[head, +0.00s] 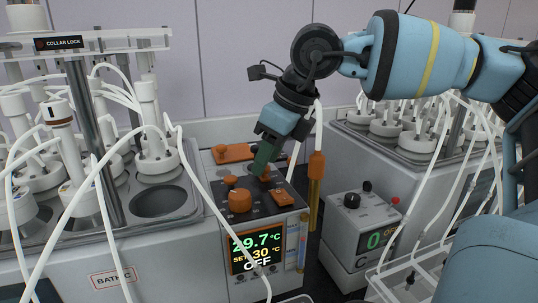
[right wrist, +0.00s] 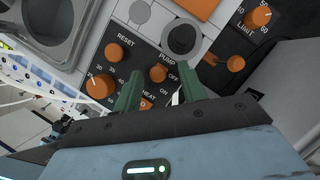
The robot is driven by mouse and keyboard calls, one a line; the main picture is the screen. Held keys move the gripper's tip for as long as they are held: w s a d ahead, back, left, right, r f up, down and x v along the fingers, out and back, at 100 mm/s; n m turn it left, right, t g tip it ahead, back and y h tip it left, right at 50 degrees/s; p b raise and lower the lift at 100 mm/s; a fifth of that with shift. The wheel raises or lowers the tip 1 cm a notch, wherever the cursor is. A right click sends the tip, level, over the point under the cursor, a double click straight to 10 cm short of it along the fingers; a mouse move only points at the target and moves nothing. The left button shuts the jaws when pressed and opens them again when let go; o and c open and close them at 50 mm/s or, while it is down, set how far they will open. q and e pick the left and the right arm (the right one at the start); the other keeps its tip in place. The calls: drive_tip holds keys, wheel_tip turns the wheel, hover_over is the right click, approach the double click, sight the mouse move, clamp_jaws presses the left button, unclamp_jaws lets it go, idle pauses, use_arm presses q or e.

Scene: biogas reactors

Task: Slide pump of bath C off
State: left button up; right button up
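The control head of bath C has a dark panel with orange controls, and a plate reading BATH C (head: 113,276) is on the tank front. In the right wrist view the orange pump slider (right wrist: 157,83) lies beside the PUMP, OFF and ON labels. My right gripper (head: 262,163) points down at the panel. Its green fingers (right wrist: 158,72) are apart in the wrist view, one on each side of the slider; contact cannot be told. The display (head: 257,247) reads 29.7 °C, SET 30 °C, OFF. My left gripper is out of view.
The panel also carries a round dial (head: 239,200), a reset button (head: 229,180) and an orange heat switch (head: 282,197) close by. White tubes (head: 200,180) hang around the head. A grey box with a green display (head: 377,236) stands to the right.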

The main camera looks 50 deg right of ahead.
drive_tip(key=shift+s+r, duration=0.1)
drive_tip(key=v, duration=0.7)
drive_tip(key=shift+r, duration=0.3)
idle(0.4)
